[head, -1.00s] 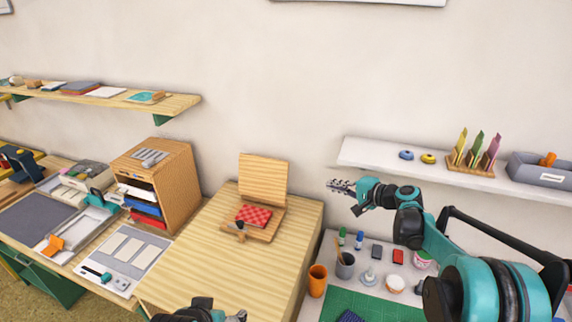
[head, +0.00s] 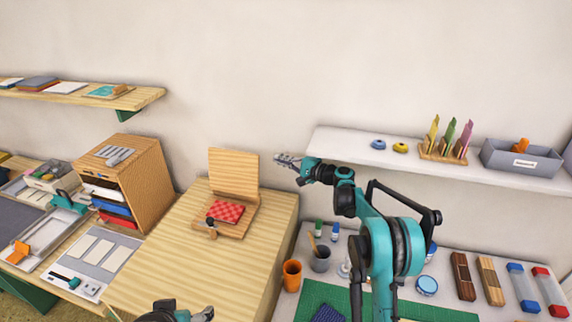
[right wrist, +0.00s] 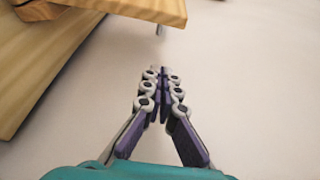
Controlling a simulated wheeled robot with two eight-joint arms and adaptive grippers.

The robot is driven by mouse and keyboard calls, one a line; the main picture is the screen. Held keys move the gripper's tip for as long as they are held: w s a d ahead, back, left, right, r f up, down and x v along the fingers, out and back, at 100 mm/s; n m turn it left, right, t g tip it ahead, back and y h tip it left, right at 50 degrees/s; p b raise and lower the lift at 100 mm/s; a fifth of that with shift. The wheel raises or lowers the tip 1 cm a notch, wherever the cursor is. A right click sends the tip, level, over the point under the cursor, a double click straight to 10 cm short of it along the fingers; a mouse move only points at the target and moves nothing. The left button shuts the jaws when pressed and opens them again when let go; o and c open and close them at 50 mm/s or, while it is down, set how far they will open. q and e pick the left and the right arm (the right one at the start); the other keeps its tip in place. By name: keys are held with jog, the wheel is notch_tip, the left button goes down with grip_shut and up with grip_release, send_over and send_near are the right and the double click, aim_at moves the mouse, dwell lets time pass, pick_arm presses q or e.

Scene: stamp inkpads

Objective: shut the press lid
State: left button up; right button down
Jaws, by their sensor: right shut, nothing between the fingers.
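The wooden press (head: 238,232) sits on a pale wood worktop. Its lid (head: 234,172) stands open and nearly upright at the back, leaning slightly backward. A red checked pad (head: 226,212) lies on the base, with a dark-topped knob at its front left corner. My right gripper (head: 277,159) is shut and empty, just right of the lid's upper right edge, apart from it in the picture. In the right wrist view its fingertips (right wrist: 162,70) are together, below a wooden board edge. My left gripper (head: 207,313) is only partly visible at the bottom; its jaw state is unclear.
The worktop (head: 180,255) is clear around the press. A wooden drawer cabinet (head: 142,178) stands to its left. A white wall shelf (head: 340,147) is right of the lid, behind my right arm. An orange cup (head: 291,273) stands on the lower right table.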

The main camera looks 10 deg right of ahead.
pick_arm(q)
notch_tip(320, 180, down, 2)
jog(key=shift+f+b, duration=0.1)
jog(key=shift+b, duration=0.8)
pick_arm(e)
jog(key=a, duration=0.5)
jog(key=shift+s+r, duration=0.2)
jog(key=shift+r, duration=0.05)
